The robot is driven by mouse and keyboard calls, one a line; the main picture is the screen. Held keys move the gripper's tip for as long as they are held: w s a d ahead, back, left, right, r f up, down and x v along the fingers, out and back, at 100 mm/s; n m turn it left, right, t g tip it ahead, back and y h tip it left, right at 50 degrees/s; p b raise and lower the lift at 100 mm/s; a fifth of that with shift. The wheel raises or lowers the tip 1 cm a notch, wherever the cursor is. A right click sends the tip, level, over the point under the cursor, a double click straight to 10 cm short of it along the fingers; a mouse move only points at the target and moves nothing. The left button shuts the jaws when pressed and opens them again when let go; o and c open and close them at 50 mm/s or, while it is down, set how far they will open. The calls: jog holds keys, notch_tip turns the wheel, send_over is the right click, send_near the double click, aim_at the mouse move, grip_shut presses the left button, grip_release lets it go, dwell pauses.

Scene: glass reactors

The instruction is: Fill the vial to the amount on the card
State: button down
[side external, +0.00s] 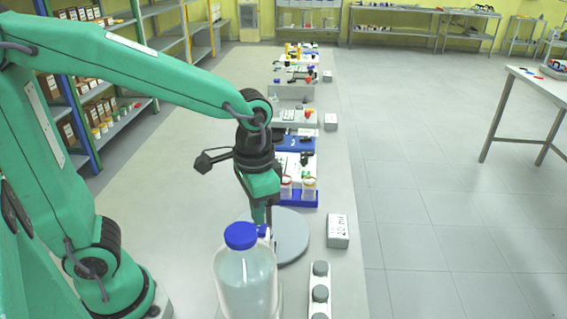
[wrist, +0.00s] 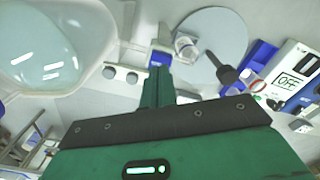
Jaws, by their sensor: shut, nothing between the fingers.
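A large clear bottle (side external: 246,280) of pale liquid with a blue cap stands at the front; it fills the left of the wrist view (wrist: 45,45). A small blue tap (side external: 263,231) sits beside it, and shows in the wrist view (wrist: 159,57). My gripper (side external: 263,220) is shut and empty, pointing down, its tips (wrist: 159,72) right at the tap; I cannot tell if they touch. A clear vial (wrist: 187,47) stands near the edge of a grey round plate (wrist: 220,30); its fill level is unclear. The card (side external: 338,231) appears to read 20 ml.
A white strip with grey knobs (side external: 320,292) lies at front right. A blue rack (side external: 302,199) with red- and yellow-ringed containers stands behind the plate. A device reading OFF (wrist: 291,82) is at the right of the wrist view. More equipment lines the bench behind. The bench left of the plate is clear.

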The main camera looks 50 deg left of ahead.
jog(key=shift+f, duration=0.8)
jog(key=shift+f, duration=0.25)
dwell(4.7)
jog(key=shift+r, duration=1.05)
jog(key=shift+r, duration=2.5)
jog(key=shift+a, duration=0.1)
